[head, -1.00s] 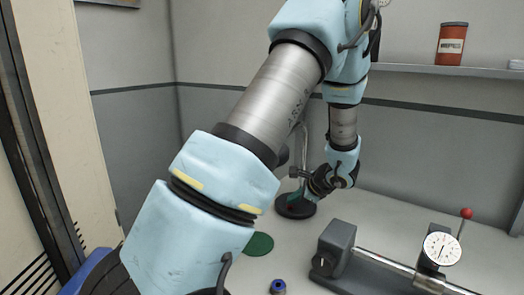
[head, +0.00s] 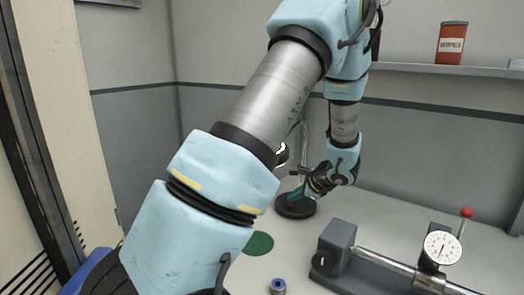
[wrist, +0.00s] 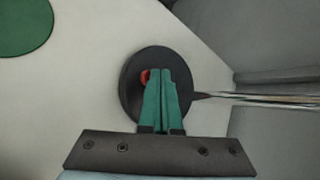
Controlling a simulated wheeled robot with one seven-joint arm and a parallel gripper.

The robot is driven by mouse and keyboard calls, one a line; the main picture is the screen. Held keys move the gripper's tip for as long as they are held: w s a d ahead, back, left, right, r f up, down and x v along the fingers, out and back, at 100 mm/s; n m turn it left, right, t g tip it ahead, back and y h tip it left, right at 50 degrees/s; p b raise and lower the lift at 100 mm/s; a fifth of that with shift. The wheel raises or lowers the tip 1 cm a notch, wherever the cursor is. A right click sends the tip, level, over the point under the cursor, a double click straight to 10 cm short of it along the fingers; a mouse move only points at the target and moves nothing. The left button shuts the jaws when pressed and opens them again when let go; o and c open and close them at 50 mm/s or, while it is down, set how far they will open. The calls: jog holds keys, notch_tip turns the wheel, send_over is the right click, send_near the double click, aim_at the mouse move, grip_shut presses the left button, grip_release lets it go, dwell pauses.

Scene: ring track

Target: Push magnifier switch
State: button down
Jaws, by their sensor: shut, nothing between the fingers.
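The magnifier stands on a round black base (head: 296,206), which also shows in the wrist view (wrist: 130,92). Its thin metal post rises behind my arm, and a bright white curved part (head: 282,154) of its head shows beside my arm; the rest is hidden. The red switch (wrist: 145,76) sits on the base, partly covered by my fingers, and is a small red spot in the head view (head: 290,206). My gripper (wrist: 162,72) is shut and empty, its green fingertips over the base just right of the switch. I cannot tell whether they touch it.
A green disc (head: 259,243) and a small blue-ringed part (head: 278,286) lie on the table. A grey fixture (head: 336,248) with a rod and dial gauge (head: 441,248) stands to the right. A shelf (head: 440,69) with a red can (head: 452,43) is on the back wall.

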aim_at(293, 208)
notch_tip(293, 208, up, 6)
jog(key=p, duration=0.4)
dwell(0.4)
